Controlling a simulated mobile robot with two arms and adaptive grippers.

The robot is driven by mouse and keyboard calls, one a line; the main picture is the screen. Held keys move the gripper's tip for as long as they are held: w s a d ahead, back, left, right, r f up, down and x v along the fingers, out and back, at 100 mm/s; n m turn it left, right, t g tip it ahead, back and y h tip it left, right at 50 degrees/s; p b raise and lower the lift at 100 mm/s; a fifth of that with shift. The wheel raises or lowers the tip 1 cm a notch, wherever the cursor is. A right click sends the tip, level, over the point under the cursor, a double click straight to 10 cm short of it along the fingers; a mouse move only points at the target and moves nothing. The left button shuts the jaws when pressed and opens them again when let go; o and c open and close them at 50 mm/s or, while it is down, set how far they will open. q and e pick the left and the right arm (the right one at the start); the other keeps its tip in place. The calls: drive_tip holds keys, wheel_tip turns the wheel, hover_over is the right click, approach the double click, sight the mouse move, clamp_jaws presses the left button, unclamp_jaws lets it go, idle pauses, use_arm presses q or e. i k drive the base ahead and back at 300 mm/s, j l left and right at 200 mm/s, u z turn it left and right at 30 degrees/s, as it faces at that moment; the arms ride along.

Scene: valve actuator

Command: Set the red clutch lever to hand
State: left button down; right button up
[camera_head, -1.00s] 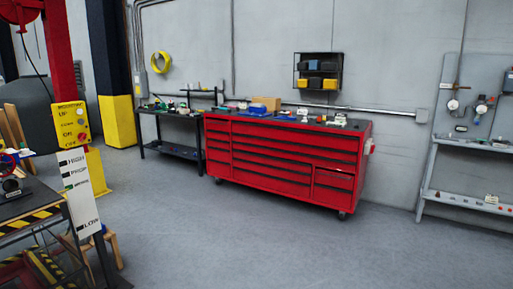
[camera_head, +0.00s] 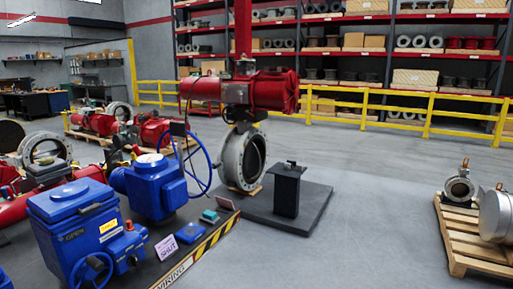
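A blue actuator (camera_head: 65,222) stands at the lower left of the head view, with a yellow label on its front and a blue handwheel (camera_head: 91,270) low on it. A small red part (camera_head: 129,227) sticks up at its right side. I cannot tell if this is the clutch lever or which way it is set. A second blue actuator (camera_head: 158,187) stands behind it, with a large blue handwheel (camera_head: 202,170) on its right. Neither of my grippers is in view.
A dark platform (camera_head: 300,215) bears a black pedestal (camera_head: 287,190) and a large valve (camera_head: 243,158). A pallet (camera_head: 470,240) stands right. Grey floor is clear between.

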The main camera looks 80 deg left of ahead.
sight(136, 147)
drive_tip(key=u, duration=2.45)
